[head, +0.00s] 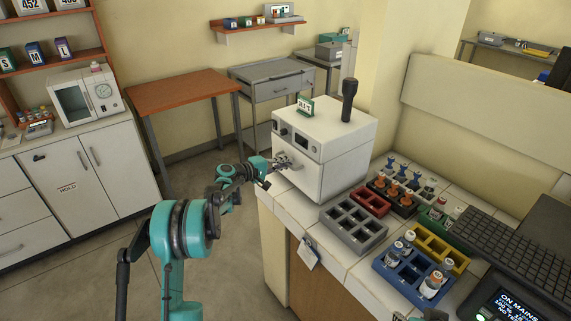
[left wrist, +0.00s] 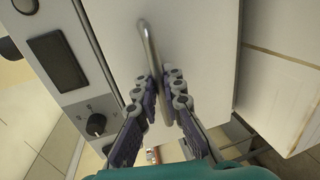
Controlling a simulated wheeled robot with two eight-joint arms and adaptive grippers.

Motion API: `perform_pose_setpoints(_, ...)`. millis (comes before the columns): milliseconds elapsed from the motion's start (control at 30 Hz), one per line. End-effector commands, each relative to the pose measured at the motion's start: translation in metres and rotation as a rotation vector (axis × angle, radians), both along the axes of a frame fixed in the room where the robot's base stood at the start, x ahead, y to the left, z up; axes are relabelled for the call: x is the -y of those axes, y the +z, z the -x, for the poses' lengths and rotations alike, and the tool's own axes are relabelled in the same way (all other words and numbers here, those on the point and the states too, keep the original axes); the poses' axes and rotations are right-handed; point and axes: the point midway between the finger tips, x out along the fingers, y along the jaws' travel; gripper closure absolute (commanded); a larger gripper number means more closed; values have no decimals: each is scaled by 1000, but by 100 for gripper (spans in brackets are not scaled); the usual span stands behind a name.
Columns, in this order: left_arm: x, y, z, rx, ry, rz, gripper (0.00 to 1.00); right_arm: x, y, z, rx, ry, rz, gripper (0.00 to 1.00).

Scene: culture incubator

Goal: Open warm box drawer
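The warm box (head: 345,145) is a white cabinet on the tiled counter, with a dark display and knobs along its upper front. Its drawer front (left wrist: 205,45) fills much of the left wrist view and looks shut. A grey metal bar handle (left wrist: 148,45) stands out from it. My left gripper (head: 284,161) is at the drawer front in the head view. In the left wrist view, its two fingers (left wrist: 167,95) lie close on either side of the handle and appear shut on it.
A green-framed number sign (head: 305,106) and a black upright object (head: 348,100) stand on the box. Right of it are a grey rack (head: 354,229), a blue rack (head: 398,275) with vials and a keyboard (head: 512,249). Floor left of the counter is clear.

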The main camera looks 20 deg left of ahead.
Motion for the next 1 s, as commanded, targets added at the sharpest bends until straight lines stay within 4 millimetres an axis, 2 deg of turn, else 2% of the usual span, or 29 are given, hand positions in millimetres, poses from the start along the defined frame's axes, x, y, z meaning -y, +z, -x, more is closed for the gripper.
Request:
perform_pose_setpoints(233,-1,0,2,-1,0,-1,100,0,0,0,0,0,0,60)
perform_pose_setpoints(367,-9,0,12,-1,0,-1,100,0,-1,0,0,0,0,60)
perform_pose_setpoints(567,-37,-1,47,-1,2,-1,100,0,-2,0,0,0,0,60)
perform_pose_setpoints(800,-76,-1,98,-1,2,-1,100,0,-4,0,0,0,0,60)
perform_pose_setpoints(1000,-101,-1,130,-2,0,-1,100,0,-5,0,0,0,0,60)
